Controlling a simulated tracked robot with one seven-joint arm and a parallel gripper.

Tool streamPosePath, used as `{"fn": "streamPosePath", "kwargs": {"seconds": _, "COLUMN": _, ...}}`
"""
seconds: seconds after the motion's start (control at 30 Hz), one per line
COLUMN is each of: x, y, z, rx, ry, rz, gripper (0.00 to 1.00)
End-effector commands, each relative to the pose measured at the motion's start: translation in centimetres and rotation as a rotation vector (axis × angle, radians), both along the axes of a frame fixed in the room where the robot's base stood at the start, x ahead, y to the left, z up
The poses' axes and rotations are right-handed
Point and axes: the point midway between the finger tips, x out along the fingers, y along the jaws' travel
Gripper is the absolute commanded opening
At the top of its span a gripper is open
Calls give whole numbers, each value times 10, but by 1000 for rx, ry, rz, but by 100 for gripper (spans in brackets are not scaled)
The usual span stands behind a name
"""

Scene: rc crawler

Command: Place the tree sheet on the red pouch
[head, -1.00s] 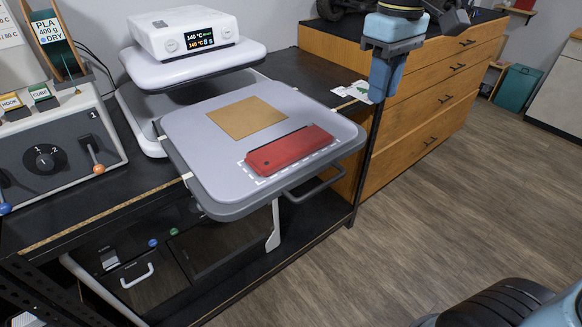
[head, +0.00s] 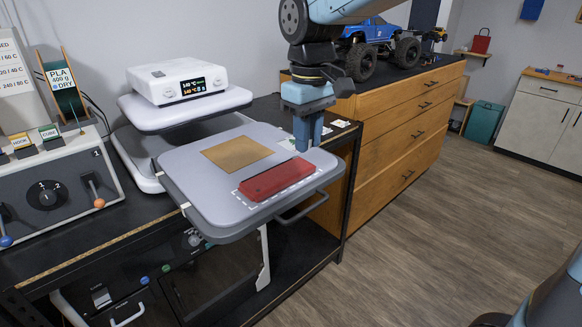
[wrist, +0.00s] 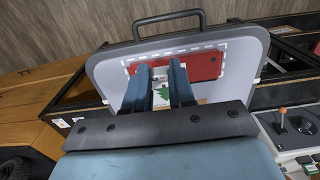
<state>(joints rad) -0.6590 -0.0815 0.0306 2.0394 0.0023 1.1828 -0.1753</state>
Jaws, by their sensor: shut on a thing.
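The red pouch (head: 277,180) lies flat on the grey lower plate (head: 205,205) of the press, inside a white dashed outline. It also shows in the wrist view (wrist: 206,66), partly behind my fingers. My gripper (head: 308,147) points down beside the right end of the pouch, near the plate's back right edge. In the wrist view my gripper (wrist: 160,66) is shut on the tree sheet (wrist: 163,92), a small white sheet with a green tree, seen between the fingers. In the head view the held sheet is mostly hidden or too small to make out.
A tan square (head: 236,153) lies on the plate left of the pouch. The raised white upper press (head: 185,105) stands behind left. A handle (head: 311,207) sticks out at the plate's front. White cards (head: 341,123) lie on the black bench at right. A blue toy truck (head: 378,42) stands behind.

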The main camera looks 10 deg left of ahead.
Motion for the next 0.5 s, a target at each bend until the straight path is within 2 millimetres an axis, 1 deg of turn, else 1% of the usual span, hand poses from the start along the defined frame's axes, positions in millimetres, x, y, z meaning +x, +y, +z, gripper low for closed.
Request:
{"fn": "streamPosePath", "kwargs": {"seconds": 0.03, "x": 1, "y": 7, "z": -10, "rx": -3, "ry": 4, "rz": 2, "gripper": 0}}
{"fn": "streamPosePath", "kwargs": {"seconds": 0.2, "x": 6, "y": 24, "z": -32, "rx": -2, "ry": 2, "rz": 0, "gripper": 0}}
{"fn": "streamPosePath", "kwargs": {"seconds": 0.5, "x": 9, "y": 36, "z": -47, "rx": -2, "ry": 2, "rz": -2, "gripper": 0}}
